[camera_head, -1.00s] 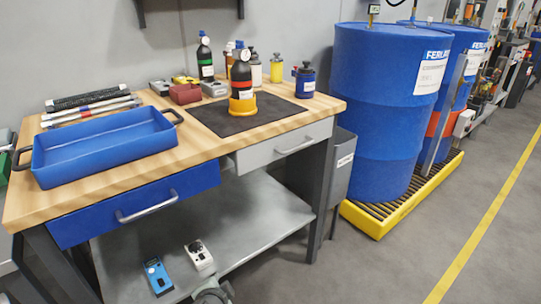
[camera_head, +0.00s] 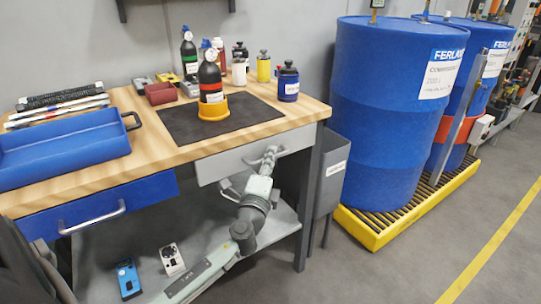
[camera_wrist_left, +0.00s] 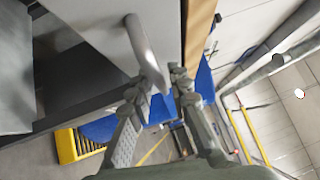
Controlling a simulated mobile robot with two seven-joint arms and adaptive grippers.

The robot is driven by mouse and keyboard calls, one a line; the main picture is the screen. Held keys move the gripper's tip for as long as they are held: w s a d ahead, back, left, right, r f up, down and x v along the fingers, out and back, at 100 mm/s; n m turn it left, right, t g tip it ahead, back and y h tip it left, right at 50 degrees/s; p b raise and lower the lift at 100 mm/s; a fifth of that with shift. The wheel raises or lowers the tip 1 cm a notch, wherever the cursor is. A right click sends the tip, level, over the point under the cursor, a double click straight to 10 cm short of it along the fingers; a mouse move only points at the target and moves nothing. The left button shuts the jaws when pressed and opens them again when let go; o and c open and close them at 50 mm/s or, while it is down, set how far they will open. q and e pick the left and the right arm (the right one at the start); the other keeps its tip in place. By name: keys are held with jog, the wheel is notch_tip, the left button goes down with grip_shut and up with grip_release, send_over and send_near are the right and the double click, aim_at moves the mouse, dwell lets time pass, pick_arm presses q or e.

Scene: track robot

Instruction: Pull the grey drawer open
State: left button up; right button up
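The grey drawer (camera_head: 222,166) is under the right part of the workbench top, and its front looks about flush with the bench edge. Its bar handle (camera_wrist_left: 147,50) shows large in the left wrist view. My left gripper (camera_head: 270,155) is at the handle, with the arm reaching up from below. In the left wrist view my left gripper (camera_wrist_left: 163,88) has its fingers apart, one on each side of the handle's near end. I see no clear grip on the bar. My right gripper is out of view.
A blue drawer (camera_head: 100,205) and blue tray (camera_head: 65,150) are at the left. A grey bin (camera_head: 330,175) and blue drums (camera_head: 390,120) stand right. The lower shelf (camera_head: 285,235) is beneath.

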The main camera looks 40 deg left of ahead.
pick_arm(q)
jog(key=shift+w+a, duration=0.1)
jog(key=shift+w, duration=0.2)
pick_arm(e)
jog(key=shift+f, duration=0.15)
pick_arm(q)
grip_shut()
jog(key=shift+f, duration=0.1)
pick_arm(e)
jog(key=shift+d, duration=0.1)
